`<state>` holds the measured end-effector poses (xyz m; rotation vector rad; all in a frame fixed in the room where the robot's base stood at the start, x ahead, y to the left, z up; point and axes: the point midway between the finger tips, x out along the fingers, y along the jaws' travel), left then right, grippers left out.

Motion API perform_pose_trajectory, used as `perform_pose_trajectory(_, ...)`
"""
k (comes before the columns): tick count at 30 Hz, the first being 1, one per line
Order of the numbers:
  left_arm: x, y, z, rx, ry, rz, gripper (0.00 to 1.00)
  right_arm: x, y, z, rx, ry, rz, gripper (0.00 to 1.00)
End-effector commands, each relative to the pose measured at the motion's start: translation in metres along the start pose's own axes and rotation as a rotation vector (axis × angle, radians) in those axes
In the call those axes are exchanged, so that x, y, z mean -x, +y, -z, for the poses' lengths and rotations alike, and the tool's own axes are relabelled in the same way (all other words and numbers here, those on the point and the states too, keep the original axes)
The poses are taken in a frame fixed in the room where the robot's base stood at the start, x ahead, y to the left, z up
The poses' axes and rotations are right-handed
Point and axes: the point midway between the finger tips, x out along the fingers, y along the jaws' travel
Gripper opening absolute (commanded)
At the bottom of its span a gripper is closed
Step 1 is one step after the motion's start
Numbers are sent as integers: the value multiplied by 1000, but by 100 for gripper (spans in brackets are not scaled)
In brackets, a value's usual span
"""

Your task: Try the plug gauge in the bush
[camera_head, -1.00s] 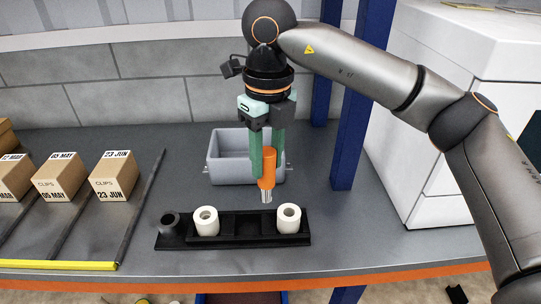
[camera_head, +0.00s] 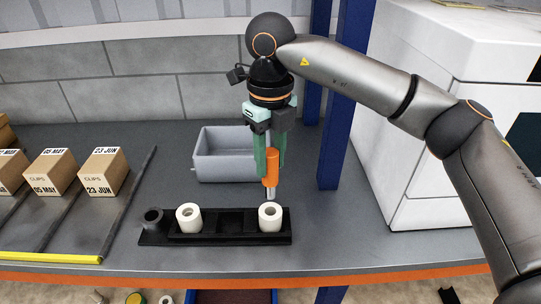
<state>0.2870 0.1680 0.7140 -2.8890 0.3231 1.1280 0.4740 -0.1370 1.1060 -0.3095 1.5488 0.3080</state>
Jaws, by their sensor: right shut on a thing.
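My right gripper (camera_head: 270,156) points down, shut on the orange handle of the plug gauge (camera_head: 270,168). The gauge is upright, with its silver pin facing down. The pin's end is just above the right white bush (camera_head: 270,220), in line with it in this view; I cannot tell whether it touches the bush or is exactly over its hole. A second white bush (camera_head: 189,223) stands in the same black rack (camera_head: 230,236), to the left. My left gripper is not in view.
A dark cup-like holder (camera_head: 153,220) is at the rack's left end. A grey bin (camera_head: 225,168) stands behind the gauge. Boxes of clips (camera_head: 103,175) sit in lanes at left. A blue post (camera_head: 345,110) and a white cabinet (camera_head: 405,150) stand at right.

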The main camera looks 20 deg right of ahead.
Motion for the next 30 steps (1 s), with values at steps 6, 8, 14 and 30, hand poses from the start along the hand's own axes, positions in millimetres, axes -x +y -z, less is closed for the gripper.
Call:
perform_pose_trajectory(6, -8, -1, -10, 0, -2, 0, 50, -15, 0, 0, 0, -1, 0, 0)
perform_pose_trajectory(8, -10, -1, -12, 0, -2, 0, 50, -19, 0, 0, 0, -1, 0, 0)
perform_pose_trajectory(14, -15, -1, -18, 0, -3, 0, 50, -31, 0, 0, -1, -2, 0, 0)
perform_pose_trajectory(30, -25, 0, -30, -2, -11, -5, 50, -53, 0, 0, 0, -1, 0, 0)
